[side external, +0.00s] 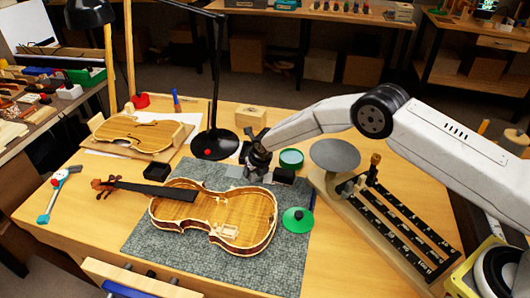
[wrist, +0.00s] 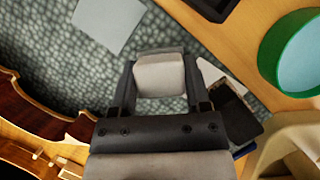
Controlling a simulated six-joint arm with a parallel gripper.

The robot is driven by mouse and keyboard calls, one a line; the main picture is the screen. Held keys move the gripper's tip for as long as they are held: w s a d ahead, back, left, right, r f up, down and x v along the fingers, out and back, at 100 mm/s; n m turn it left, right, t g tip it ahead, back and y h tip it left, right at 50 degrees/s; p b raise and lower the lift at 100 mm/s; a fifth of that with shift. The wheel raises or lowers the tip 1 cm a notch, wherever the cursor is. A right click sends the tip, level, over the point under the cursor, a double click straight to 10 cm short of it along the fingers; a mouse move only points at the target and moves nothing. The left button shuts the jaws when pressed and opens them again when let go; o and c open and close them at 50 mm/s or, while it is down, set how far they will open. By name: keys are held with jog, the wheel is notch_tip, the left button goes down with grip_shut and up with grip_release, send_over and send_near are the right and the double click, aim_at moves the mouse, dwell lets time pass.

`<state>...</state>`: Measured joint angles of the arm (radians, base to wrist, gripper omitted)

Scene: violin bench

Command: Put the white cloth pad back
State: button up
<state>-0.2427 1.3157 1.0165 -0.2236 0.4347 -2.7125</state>
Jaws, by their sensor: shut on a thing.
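In the wrist view, my gripper (wrist: 161,82) is shut on the white cloth pad (wrist: 160,74), a small pale block between its two fingers. In the side view, my gripper (side external: 257,170) points down over the far edge of the grey mat (side external: 190,252), behind the violin body. The pad is too small and too covered to make out there. Whether the pad touches the mat below cannot be told. A flat light-grey square (wrist: 108,24) lies on the mat, apart from the gripper.
The open violin (side external: 213,217) lies on the mat, close to my gripper. A small dark box (wrist: 232,108) is right of the fingers. An open green tin (side external: 291,158), its green lid (side external: 298,220), a balance (side external: 335,155) and a black lamp (side external: 214,145) stand around.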

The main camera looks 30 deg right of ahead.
jog(key=shift+f, duration=0.15)
jog(key=o, duration=1.2)
jog(key=shift+v, duration=6.2)
jog(key=shift+w, duration=0.1)
